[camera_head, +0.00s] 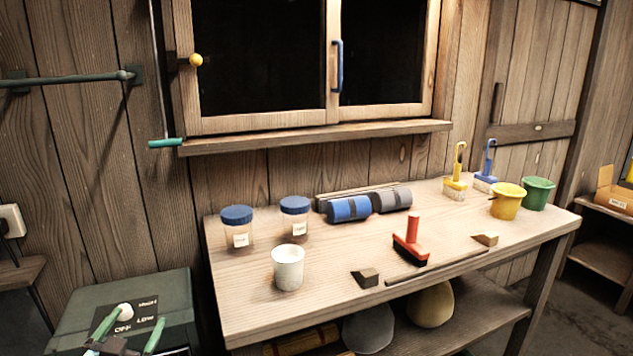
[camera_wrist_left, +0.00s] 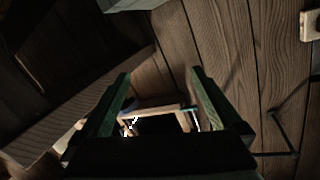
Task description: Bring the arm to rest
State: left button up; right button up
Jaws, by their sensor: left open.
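My left gripper (camera_head: 133,319) shows at the lower left of the head view. Its two green fingers stand apart in front of the dark green box, with nothing seen between them. In the left wrist view the gripper (camera_wrist_left: 160,72) is also open, its fingers spread over dark wooden planks, and it holds nothing. Most of my left arm is outside the head view. My right gripper is not in view.
The green box (camera_head: 175,296) is close to my left gripper, left of the wooden workbench (camera_head: 340,262). The bench carries a white cup (camera_head: 288,267), blue-lidded jars (camera_head: 238,228), a red brush (camera_head: 411,243) and buckets (camera_head: 507,201). A rail (camera_head: 75,79) is on the left wall.

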pick_arm(q)
jog(key=s+d+f+m+g+h, duration=0.3)
jog(key=s+d+f, duration=0.4)
jog(key=s+f, duration=0.65)
jog(key=s+d+f+m+g+h, duration=0.2)
jog(key=s+d+f+g, duration=0.4)
jog(key=s+f, duration=0.7)
jog(key=w+d+r+n+t, duration=0.1)
jog(key=d+r+n+t, duration=0.2)
jog(key=d, duration=0.8)
jog(key=s+a+r+n+g+p, duration=0.1)
jog(key=a+r+p, duration=0.3)
jog(key=r+p, duration=0.4)
jog(key=n+p, duration=0.1)
jog(key=p, duration=0.3)
jog(key=shift+s+r, duration=0.3)
jog(key=shift+r, duration=0.05)
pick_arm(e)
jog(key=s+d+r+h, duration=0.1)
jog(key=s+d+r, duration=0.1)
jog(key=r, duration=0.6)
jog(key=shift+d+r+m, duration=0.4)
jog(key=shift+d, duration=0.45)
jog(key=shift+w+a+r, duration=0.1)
